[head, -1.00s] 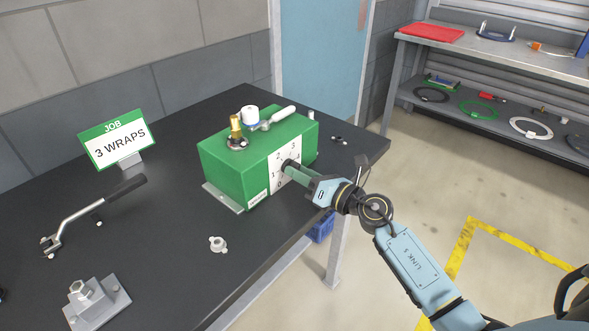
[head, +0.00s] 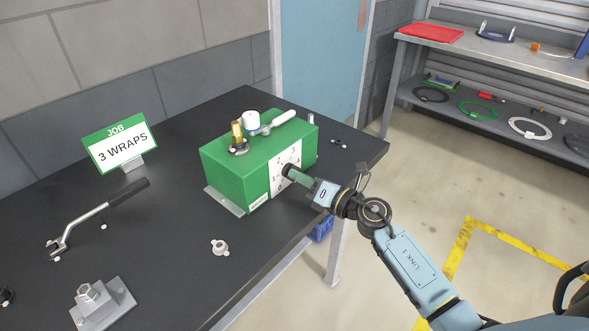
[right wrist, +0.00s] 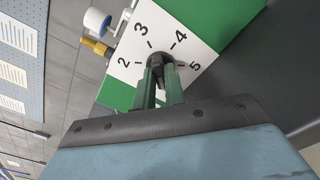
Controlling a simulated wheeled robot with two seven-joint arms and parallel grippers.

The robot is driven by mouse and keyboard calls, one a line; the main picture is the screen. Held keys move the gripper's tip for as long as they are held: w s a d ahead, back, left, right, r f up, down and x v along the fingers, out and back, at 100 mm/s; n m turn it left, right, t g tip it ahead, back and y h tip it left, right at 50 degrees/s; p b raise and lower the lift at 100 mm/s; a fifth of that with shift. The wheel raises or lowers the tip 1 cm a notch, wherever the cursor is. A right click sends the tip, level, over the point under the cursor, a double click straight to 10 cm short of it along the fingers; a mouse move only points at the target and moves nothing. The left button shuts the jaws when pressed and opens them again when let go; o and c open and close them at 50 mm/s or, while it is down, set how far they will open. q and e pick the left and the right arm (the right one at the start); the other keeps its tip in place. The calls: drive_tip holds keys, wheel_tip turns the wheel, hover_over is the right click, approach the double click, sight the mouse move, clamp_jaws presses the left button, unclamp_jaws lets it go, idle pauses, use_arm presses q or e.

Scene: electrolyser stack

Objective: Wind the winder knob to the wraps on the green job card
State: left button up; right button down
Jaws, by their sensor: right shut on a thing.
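The green winder box (head: 225,172) stands on the black bench, with a white numbered dial plate (head: 291,153) on its front. My right gripper (head: 292,172) reaches in from the right and is shut on the dark winder knob (right wrist: 156,61) at the dial's middle. In the right wrist view, the green fingers (right wrist: 160,80) flank the knob, and 2, 3, 4 and 5 show on the dial; its lower part is hidden. Any pointer mark on the knob is too small to tell. The green-edged job card (head: 122,146) reads "3 WRAPS". My left gripper is not in view.
A brass fitting (head: 237,134), a white-and-blue cap (head: 251,122) and a pale-handled tool (head: 281,121) are on the box top. A lever (head: 92,222), a grey block with a nut (head: 104,303) and a small fitting (head: 219,247) lie on the bench.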

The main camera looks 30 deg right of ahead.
drive_tip(key=shift+r+m+p, duration=0.1)
drive_tip(key=shift+m+p, duration=0.35)
drive_tip(key=shift+m, duration=0.65)
drive_tip(key=shift+m+p, duration=0.6)
drive_tip(key=shift+p, duration=0.1)
drive_tip(key=shift+m+p, duration=0.75)
drive_tip(key=shift+m, duration=0.25)
drive_tip(key=shift+m+p, duration=0.3)
drive_tip(key=shift+m, duration=0.3)
drive_tip(key=shift+f, duration=0.2)
drive_tip(key=shift+a, duration=0.1)
